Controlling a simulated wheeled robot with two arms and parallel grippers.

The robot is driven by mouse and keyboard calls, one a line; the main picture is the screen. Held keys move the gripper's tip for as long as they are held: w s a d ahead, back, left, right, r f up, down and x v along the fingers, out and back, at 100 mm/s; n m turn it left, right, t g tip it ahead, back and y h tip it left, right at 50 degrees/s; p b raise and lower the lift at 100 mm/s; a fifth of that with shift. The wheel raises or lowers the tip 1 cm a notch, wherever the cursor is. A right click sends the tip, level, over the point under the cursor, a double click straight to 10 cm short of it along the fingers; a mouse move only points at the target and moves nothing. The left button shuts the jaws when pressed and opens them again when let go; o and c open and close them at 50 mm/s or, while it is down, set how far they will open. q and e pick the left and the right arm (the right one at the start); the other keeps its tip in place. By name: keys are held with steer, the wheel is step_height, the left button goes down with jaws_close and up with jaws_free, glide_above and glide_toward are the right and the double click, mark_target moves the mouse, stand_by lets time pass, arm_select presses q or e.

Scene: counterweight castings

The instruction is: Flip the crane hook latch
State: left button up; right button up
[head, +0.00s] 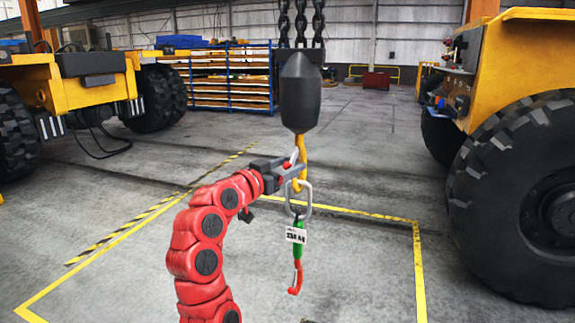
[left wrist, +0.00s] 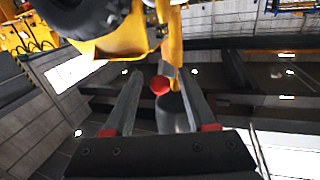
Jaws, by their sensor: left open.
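The yellow crane hook (head: 301,150) hangs below a black hook block (head: 300,92). A grey latch (head: 294,156) seems to lie across its mouth, partly hidden by my gripper. A steel ring (head: 307,200) hangs in the hook, with a green and red sling part below it. My left gripper (head: 291,171) is at the hook's left side. In the left wrist view my left gripper (left wrist: 157,80) is open, and a red knob (left wrist: 160,85) shows between its fingers. The yellow hook (left wrist: 175,45) is just beyond. Whether the fingers touch the knob cannot be told. My right gripper is not in view.
A white weight tag (head: 296,236) hangs on the sling. Chains (head: 301,22) hold the hook block from above. Yellow vehicles with big tires stand left (head: 158,98) and right (head: 520,190). Yellow floor lines (head: 420,270) surround the hook area. The floor around it is clear.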

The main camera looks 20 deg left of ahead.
arm_select(q)
steer(key=shift+c, duration=0.3)
jaws_close()
stand_by(1.1)
